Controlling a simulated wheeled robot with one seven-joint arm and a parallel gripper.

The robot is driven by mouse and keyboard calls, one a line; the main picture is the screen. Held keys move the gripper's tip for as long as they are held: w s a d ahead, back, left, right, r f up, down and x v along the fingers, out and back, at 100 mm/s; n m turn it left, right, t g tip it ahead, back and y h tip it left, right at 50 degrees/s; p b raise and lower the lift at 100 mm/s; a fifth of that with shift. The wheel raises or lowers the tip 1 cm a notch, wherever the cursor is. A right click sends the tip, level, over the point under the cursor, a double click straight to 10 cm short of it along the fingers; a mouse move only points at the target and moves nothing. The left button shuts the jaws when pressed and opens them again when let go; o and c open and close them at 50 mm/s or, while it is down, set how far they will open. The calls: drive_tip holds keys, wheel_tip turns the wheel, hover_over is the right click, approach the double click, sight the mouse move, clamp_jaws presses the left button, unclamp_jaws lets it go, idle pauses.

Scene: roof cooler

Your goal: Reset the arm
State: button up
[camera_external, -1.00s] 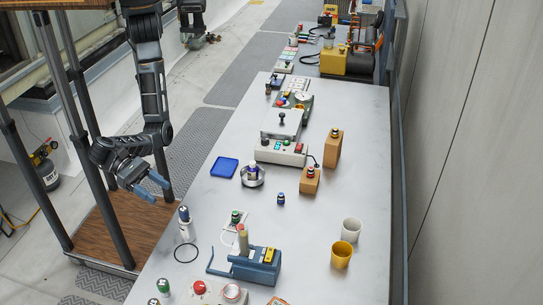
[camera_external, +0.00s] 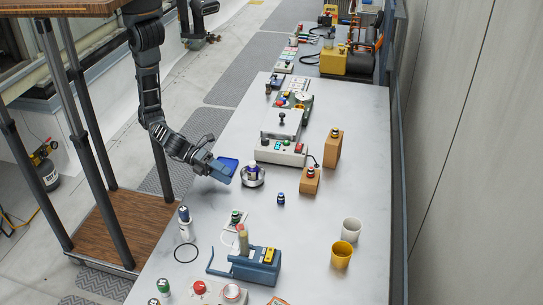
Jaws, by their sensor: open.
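My gripper (camera_external: 226,176) is at the left side of the long grey table (camera_external: 310,225). It appears above or beside the blue square tray (camera_external: 231,163) and partly covers it. The gap between its fingers is hard to make out, and I see nothing held. A metal dish (camera_external: 253,178) with a small dark-capped bottle (camera_external: 252,168) stands just right of my gripper.
A white device with buttons (camera_external: 280,152) and wooden blocks (camera_external: 333,149) stand behind and right. White (camera_external: 351,230) and yellow (camera_external: 342,255) cups stand at the right. A blue device (camera_external: 257,267) and a white bottle (camera_external: 187,230) are nearer. The table's middle right is mostly clear.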

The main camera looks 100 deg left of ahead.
drive_tip(key=a+n, duration=0.2)
drive_tip(key=a, duration=0.2)
drive_tip(key=a+n+t, duration=0.1)
drive_tip(key=a+n, duration=0.1)
drive_tip(key=a, duration=0.2)
drive_tip(key=s+a+n, duration=0.1)
drive_tip(key=a, duration=0.3)
drive_tip(key=shift+s+f+n+y, duration=0.1)
drive_tip(key=shift+f+n+y, duration=0.1)
drive_tip(key=shift+n+y, duration=0.2)
drive_tip(key=s+a+n, duration=0.2)
drive_tip(key=a, duration=0.2)
drive_tip(key=shift+s+a+r+n+t, duration=0.1)
drive_tip(key=shift+s+a+n+t, duration=0.2)
drive_tip(key=shift+s+n, duration=0.1)
drive_tip(key=s+a+r+n+y+p, duration=0.1)
drive_tip(key=s+a+n, duration=0.2)
drive_tip(key=s+n, duration=0.2)
drive_tip(key=s+a+r+n+y, duration=0.1)
drive_tip(key=s+a+r+n, duration=0.1)
drive_tip(key=s+n, duration=0.3)
drive_tip(key=s+a+r+n+g+p, duration=0.1)
drive_tip(key=s+a+n, duration=0.4)
drive_tip(key=s, duration=0.6)
drive_tip(key=shift+r+y+p, duration=0.35)
drive_tip(key=shift+r+y, duration=0.05)
drive_tip(key=shift+r, duration=0.35)
